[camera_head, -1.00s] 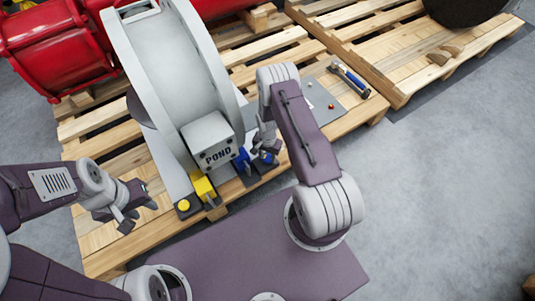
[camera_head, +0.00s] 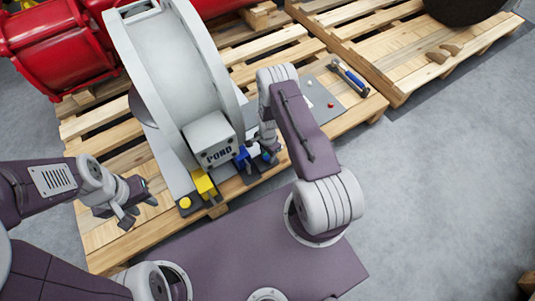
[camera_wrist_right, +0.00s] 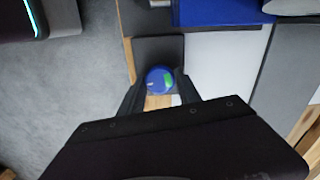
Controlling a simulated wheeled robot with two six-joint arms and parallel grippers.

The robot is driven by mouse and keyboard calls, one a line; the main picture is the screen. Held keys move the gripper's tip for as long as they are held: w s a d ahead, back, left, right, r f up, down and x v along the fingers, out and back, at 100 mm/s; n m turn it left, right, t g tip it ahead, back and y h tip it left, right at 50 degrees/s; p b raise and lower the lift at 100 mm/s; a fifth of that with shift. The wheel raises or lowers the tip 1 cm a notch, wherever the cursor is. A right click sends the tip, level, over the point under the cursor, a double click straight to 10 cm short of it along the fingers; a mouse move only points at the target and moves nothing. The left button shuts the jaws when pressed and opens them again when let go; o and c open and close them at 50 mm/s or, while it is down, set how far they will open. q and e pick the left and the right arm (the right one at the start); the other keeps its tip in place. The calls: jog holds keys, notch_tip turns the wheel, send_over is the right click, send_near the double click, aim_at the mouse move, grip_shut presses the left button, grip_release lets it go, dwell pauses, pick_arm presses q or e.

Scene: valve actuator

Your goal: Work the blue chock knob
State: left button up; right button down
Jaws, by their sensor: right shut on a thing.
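The blue chock knob (camera_wrist_right: 159,79) is a round blue cap with a small green patch, seated on a dark plate in the right wrist view. My right gripper (camera_wrist_right: 158,92) is shut on it, with one dark finger on each side. In the head view my right gripper (camera_head: 266,150) points down at the blue knob beside the blue block (camera_head: 242,157), and my own arm partly hides it.
The grey valve housing marked POND (camera_head: 210,138) stands just left of my right gripper. A yellow block (camera_head: 205,185) and yellow knob (camera_head: 185,203) are at the plate's front. A blue-handled tool (camera_head: 350,78) lies on the pallet (camera_head: 115,250). Floor at right is clear.

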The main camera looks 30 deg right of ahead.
aim_at(267, 156)
jog(key=c, duration=0.8)
grip_release()
jog(key=shift+c, duration=0.2)
jog(key=shift+r, duration=0.1)
notch_tip(267, 156, up, 5)
jog(key=p, duration=0.3)
jog(key=s+d+r+p, duration=0.2)
jog(key=s+r+p, duration=0.1)
jog(key=s, duration=0.2)
jog(key=s+d+r+p, duration=0.2)
jog(key=s+d, duration=0.1)
jog(key=s, duration=0.2)
jog(key=shift+s+d+r+p, duration=0.15)
jog(key=shift+d+r+p, duration=0.1)
jog(key=shift+r+p, duration=0.15)
